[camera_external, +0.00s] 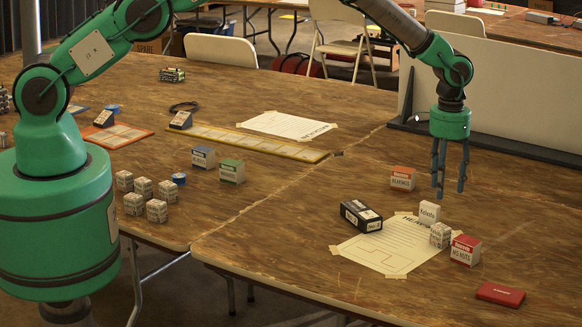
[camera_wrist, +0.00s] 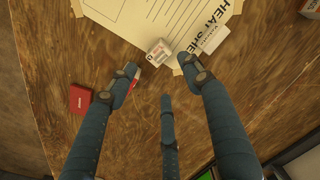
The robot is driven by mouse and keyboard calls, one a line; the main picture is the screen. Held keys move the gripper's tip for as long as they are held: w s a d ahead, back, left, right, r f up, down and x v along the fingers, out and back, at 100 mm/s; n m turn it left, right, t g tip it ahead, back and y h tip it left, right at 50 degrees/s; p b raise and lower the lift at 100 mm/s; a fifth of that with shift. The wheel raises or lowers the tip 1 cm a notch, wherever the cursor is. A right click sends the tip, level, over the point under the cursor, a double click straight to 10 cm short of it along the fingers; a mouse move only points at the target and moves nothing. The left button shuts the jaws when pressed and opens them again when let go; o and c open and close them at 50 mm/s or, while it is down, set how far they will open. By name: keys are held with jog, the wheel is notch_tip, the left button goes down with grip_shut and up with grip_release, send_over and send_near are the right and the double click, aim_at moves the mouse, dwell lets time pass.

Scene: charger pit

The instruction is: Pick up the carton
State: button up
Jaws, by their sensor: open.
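Several small cartons stand on the near table, and I cannot tell which one the task means. My gripper (camera_external: 449,192) hangs fingers-down above the table, open and empty. In the wrist view, its fingers (camera_wrist: 163,82) are spread; the left finger mostly hides something red.
A red case (camera_external: 500,294) lies near the front edge. A white panel (camera_external: 500,95) stands behind on a black foot. More small boxes (camera_external: 157,211) crowd the left table.

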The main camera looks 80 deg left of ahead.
jog(key=shift+r, duration=0.1)
dwell(0.3)
jog(key=s+a+r+t, duration=0.1)
jog(key=s+r, duration=0.3)
jog(key=r, duration=0.7)
jog(key=s+r, duration=0.4)
jog(key=r, duration=0.6)
jog(key=s+a+r+m+t, duration=0.1)
jog(key=s+r+m+t, duration=0.1)
jog(key=s+r, duration=1.45)
jog(key=s+r+t, duration=0.1)
jog(key=s+r, duration=0.3)
jog(key=s, duration=0.5)
jog(key=s+r, duration=0.4)
jog(key=s, duration=0.6)
jog(key=s+a+f+m+t, duration=0.1)
jog(key=s+f, duration=0.2)
jog(key=s, duration=1.4)
jog(key=shift+s+a+m+t, duration=0.2)
jog(key=shift+s+m+t, duration=0.1)
jog(key=shift+s+m, duration=0.1)
jog(key=shift+o, duration=0.3)
